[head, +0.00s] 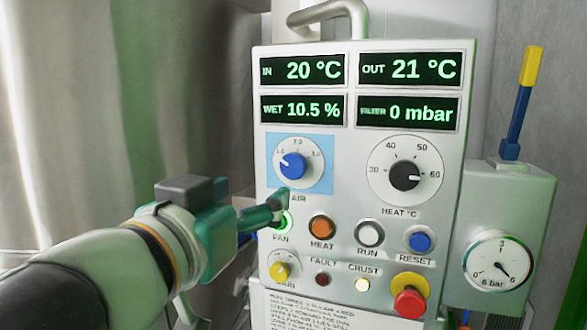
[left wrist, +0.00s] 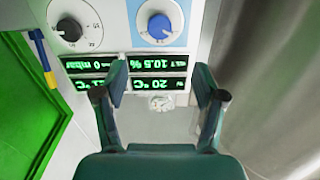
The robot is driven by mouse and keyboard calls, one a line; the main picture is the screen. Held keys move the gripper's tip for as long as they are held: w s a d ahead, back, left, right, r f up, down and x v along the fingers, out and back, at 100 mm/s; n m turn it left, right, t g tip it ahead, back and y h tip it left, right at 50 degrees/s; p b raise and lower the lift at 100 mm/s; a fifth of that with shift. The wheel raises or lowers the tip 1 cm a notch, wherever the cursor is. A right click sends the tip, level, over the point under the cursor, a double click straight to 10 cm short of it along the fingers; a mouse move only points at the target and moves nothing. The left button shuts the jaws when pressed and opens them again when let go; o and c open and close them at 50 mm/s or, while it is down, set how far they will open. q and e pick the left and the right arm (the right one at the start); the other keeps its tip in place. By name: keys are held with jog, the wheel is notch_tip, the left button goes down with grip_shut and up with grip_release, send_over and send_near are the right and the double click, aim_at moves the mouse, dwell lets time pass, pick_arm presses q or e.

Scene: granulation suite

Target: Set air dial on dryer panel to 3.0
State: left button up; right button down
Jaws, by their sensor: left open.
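The air dial (head: 292,166) is a blue knob on a white round scale within a light blue square on the dryer panel (head: 375,265). Its white mark points left and slightly up, towards 1.0; 3.0 is on the right of the scale. My left gripper (head: 280,203) is just below the dial in the head view, in front of the panel near the FAN button. In the left wrist view the panel appears upside down, the blue dial (left wrist: 160,27) lies beyond the open, empty fingers (left wrist: 160,92), and nothing touches it. My right gripper is not in view.
The heat dial (head: 404,176) is right of the air dial. Below are the FAN (head: 284,222), HEAT (head: 322,226), RUN (head: 369,234) and RESET (head: 419,240) buttons and a red emergency button (head: 409,302). A pressure gauge (head: 497,261) stands at the right.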

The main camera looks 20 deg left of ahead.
aim_at(292, 168)
pick_arm(q)
jog(key=w+p, duration=0.1)
jog(key=w, duration=0.4)
jog(key=w+p, duration=0.1)
jog(key=w, duration=0.3)
jog(key=w+p, duration=0.1)
jog(key=w, duration=0.4)
jog(key=shift+w+d, duration=0.25)
jog(key=shift+w, duration=0.1)
jog(key=shift+c, duration=0.3)
jog(key=c, duration=1.1)
